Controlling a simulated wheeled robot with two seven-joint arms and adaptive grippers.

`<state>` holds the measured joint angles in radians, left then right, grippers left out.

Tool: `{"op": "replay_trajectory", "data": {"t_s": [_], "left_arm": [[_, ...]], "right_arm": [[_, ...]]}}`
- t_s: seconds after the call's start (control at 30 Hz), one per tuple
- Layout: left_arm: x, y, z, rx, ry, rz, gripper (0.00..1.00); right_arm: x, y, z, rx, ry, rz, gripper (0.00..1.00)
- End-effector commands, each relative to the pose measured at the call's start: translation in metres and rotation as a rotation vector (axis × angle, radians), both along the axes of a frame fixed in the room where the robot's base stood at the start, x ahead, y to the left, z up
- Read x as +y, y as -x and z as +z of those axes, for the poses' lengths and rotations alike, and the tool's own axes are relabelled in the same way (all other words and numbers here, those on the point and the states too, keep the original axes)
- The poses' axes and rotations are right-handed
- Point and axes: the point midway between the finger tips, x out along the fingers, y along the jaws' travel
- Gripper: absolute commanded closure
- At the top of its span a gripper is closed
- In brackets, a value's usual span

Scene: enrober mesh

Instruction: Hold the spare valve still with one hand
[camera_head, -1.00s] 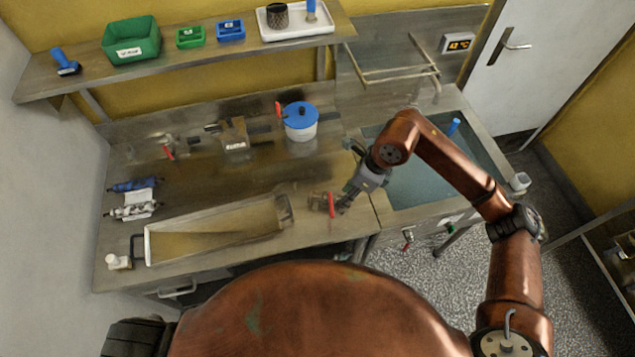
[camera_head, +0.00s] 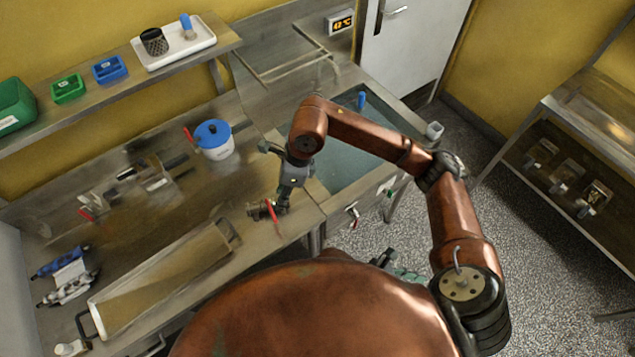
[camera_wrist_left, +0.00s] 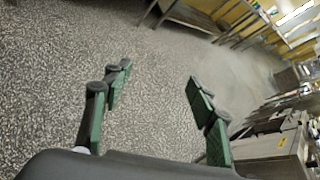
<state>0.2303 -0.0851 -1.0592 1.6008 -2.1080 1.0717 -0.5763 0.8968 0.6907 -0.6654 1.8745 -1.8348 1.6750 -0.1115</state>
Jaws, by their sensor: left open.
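A valve with a red lever (camera_head: 271,217), which looks like the spare valve, lies on the steel worktop near its front edge, left of the sink. My right gripper (camera_head: 282,203) points down at the valve's right end, touching or very close to it. Its fingers are small and dark here, so I cannot tell whether they are closed on the valve. My left gripper (camera_wrist_left: 160,80) is open and empty above the speckled floor in the left wrist view. Green finger parts (camera_head: 408,273) show beyond my body in the head view, away from the worktop.
A long tray (camera_head: 165,280) lies left of the valve. A white pot with a blue lid (camera_head: 214,141) stands behind. Another red-levered fitting (camera_head: 88,212) is at the far left. The sink (camera_head: 350,155) is right; a steel rack (camera_head: 570,165) stands further right.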

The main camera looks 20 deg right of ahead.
Motion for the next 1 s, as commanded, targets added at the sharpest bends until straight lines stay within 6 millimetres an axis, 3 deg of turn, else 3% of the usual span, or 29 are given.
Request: {"op": "replay_trajectory", "data": {"t_s": [0.07,0.17,0.37,0.5,0.67,0.8,0.9,1.0], "left_arm": [[0.012,0.027,0.012,-0.176,0.017,-0.165,0.48],[0.044,0.051,0.008,-0.317,0.007,-0.346,0.48],[0.123,0.062,-0.02,-0.235,-0.101,-0.491,0.48],[0.186,0.049,-0.033,-0.092,-0.225,-0.517,0.48],[0.259,0.02,-0.029,0.099,-0.392,-0.485,0.48],[0.313,-0.013,-0.01,0.277,-0.534,-0.399,0.48],[0.341,-0.033,0.013,0.428,-0.607,-0.32,0.48],[0.355,-0.039,0.035,0.569,-0.634,-0.275,0.48]], "right_arm": [[0.0,0.0,0.0,0.0,0.0,0.0,0.71],[0.0,0.0,0.0,0.0,0.0,0.0,0.71],[0.0,0.0,0.0,0.0,0.0,0.0,0.71],[0.0,0.0,0.0,0.0,0.0,0.0,0.71],[0.0,0.0,0.0,0.0,0.0,0.0,0.71],[0.0,0.0,0.0,0.0,0.0,0.0,0.71],[0.0,0.0,0.0,0.0,0.0,0.0,0.71],[0.0,0.0,0.0,0.0,0.0,0.0,0.71]]}}
